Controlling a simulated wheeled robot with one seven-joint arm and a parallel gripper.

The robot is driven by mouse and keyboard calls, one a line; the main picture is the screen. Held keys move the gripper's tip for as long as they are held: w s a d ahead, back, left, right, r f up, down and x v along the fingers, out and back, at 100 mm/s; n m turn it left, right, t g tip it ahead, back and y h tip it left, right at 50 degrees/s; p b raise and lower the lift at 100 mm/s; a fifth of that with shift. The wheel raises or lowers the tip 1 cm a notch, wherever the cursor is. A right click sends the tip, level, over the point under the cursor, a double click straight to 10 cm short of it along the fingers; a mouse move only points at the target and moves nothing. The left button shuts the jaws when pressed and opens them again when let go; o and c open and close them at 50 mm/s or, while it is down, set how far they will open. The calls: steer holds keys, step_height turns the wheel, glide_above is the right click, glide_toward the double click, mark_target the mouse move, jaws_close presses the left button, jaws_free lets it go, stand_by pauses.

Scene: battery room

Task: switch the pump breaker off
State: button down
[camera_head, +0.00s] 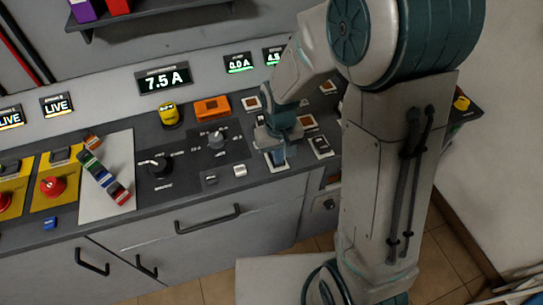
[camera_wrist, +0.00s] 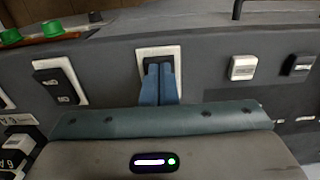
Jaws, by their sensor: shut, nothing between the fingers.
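My gripper (camera_head: 279,154) is shut and empty, low over the console's front edge. In the wrist view its blue fingers (camera_wrist: 159,70) point at a dark rocker switch in a white frame (camera_wrist: 158,52) and cover its lower part. I cannot tell whether they touch it. In the head view this rocker (camera_head: 277,168) is partly hidden by the fingers. A similar black rocker (camera_wrist: 59,83) lies to the left in the wrist view. Other framed rockers (camera_head: 320,145) stand near my gripper. I cannot read which one is labelled pump, nor the covered rocker's position.
A display (camera_head: 164,78) reads 7.5 A; a smaller one (camera_head: 238,63) reads 0.0 A. Red emergency knobs (camera_head: 53,186) are farther left. Drawer handles (camera_head: 208,219) project below.

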steer(key=shift+r, duration=0.1)
step_height(320, 180, up, 7)
steer(key=p, duration=0.5)
stand_by(0.3)
steer(key=shift+w, duration=0.1)
stand_by(0.3)
steer(key=s+d+r+m+t, duration=0.1)
steer(key=s+d+r, duration=0.4)
steer(key=s+r, duration=0.1)
steer(key=s+d+r+m+t, duration=0.2)
steer(key=s+d+r, duration=0.3)
steer(key=r, duration=0.4)
steer(key=shift+s+d+t, duration=0.3)
steer(key=shift+s+d, duration=0.05)
steer(key=shift+s, duration=0.45)
